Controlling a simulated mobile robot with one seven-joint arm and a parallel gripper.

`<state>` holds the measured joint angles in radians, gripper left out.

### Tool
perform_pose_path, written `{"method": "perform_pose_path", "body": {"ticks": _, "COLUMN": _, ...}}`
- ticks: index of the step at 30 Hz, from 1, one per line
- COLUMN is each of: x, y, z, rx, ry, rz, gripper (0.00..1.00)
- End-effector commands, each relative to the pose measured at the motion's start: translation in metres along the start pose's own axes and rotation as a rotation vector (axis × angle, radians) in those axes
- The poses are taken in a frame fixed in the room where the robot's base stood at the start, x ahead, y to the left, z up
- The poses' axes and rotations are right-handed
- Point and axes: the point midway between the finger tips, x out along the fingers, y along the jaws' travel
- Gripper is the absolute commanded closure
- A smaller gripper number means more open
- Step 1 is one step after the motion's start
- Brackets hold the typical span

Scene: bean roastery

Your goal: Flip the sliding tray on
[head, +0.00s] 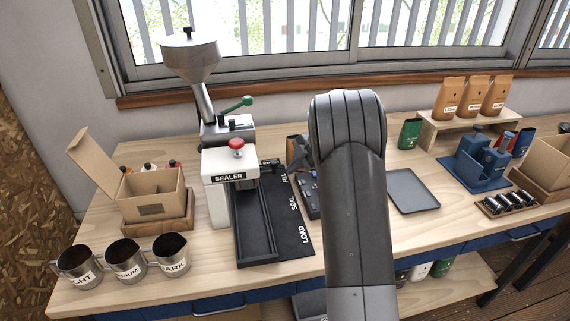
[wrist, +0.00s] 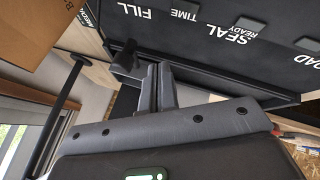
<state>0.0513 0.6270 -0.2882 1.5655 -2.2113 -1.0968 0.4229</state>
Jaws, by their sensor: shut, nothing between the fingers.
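The white sealer (head: 218,190) with a red knob stands on the bench. Its long dark sliding tray (head: 254,228) runs towards the bench front beside a black strip (head: 290,236) lettered FILL, SEAL and LOAD. In the wrist view the lettered strip (wrist: 185,30) appears upside down, with TIME and READY beside small grey blocks. My gripper (wrist: 158,68) is shut and empty, its fingertips close beside a small dark block (wrist: 125,56); whether they touch I cannot tell. In the head view my arm hides much of the area right of the strip.
A hopper grinder (head: 192,65) with a green handle stands behind the sealer. An open carton (head: 153,196) and steel jugs (head: 126,261) are to the left. A grey flat tray (head: 413,190), a blue fixture (head: 478,160) and brown bags (head: 472,97) stand to the right.

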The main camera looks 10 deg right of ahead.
Motion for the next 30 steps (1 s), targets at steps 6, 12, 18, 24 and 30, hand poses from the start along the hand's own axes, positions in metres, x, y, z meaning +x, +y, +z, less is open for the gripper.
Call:
{"method": "perform_pose_path", "body": {"ticks": 6, "x": -0.055, "y": 0.003, "z": 0.000, "rx": -0.004, "ry": -0.004, "rz": 0.006, "gripper": 1.00}}
{"method": "perform_pose_path", "body": {"ticks": 12, "x": -0.083, "y": 0.003, "z": -0.001, "rx": -0.004, "ry": -0.002, "rz": 0.003, "gripper": 1.00}}
{"method": "perform_pose_path", "body": {"ticks": 18, "x": -0.092, "y": 0.002, "z": -0.001, "rx": -0.004, "ry": -0.001, "rz": 0.001, "gripper": 1.00}}
{"method": "perform_pose_path", "body": {"ticks": 24, "x": -0.092, "y": 0.002, "z": -0.001, "rx": -0.004, "ry": -0.001, "rz": 0.001, "gripper": 1.00}}
{"method": "perform_pose_path", "body": {"ticks": 30, "x": -0.092, "y": 0.003, "z": -0.001, "rx": -0.004, "ry": -0.001, "rz": 0.003, "gripper": 1.00}}
